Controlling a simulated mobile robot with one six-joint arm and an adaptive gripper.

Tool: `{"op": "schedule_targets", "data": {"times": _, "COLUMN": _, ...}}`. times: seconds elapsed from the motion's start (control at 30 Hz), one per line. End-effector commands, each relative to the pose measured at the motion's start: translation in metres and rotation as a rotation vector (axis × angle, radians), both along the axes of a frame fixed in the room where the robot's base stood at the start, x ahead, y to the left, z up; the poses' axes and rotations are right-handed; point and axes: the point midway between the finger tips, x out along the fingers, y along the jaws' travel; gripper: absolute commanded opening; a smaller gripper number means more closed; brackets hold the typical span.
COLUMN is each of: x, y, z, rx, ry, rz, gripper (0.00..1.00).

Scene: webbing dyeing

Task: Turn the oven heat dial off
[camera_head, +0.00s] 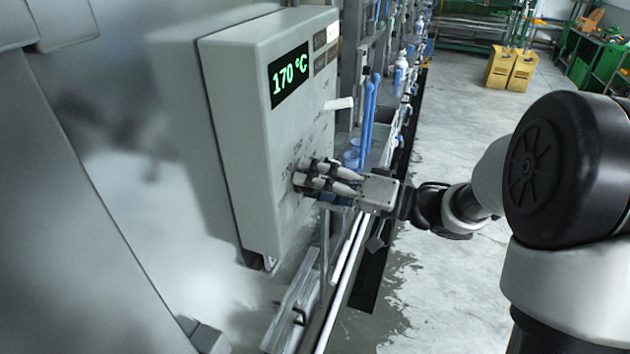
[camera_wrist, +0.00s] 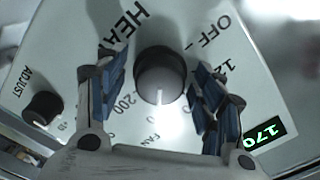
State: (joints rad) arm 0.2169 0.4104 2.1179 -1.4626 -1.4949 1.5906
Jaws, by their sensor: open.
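The heat dial (camera_wrist: 160,72) is a round dark knob on the pale panel in the wrist view. Its white pointer line faces the bottom of the picture, away from the OFF mark (camera_wrist: 196,36) at upper right. My gripper (camera_wrist: 157,82) is open, with one blue-padded finger on each side of the dial. Gaps show between the pads and the knob. In the head view my gripper (camera_head: 302,174) is at the face of the grey control box (camera_head: 235,120) and hides the dial. The green display (camera_head: 289,76) reads 170 °C.
A smaller ADJUST knob (camera_wrist: 43,107) sits at the left in the wrist view. A pale lever (camera_head: 339,104) sticks out above my gripper. Blue tubes (camera_head: 368,112) and a rack stand behind the box. The floor (camera_head: 465,110) to the right is open.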

Motion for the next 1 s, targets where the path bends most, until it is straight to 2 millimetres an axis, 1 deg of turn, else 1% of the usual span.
{"op": "schedule_targets", "data": {"times": 0.07, "x": 0.0000, "y": -0.0002, "z": 0.0001, "rx": 0.000, "ry": 0.000, "rz": 0.000, "gripper": 0.61}}
{"op": "schedule_targets", "data": {"times": 0.7, "x": -0.0002, "y": -0.0004, "z": -0.0001, "rx": 0.000, "ry": 0.000, "rz": 0.000, "gripper": 0.18}}
{"op": "schedule_targets", "data": {"times": 1.0, "x": -0.0003, "y": -0.0004, "z": -0.0001, "rx": -0.012, "ry": -0.033, "rz": 0.001, "gripper": 0.18}}
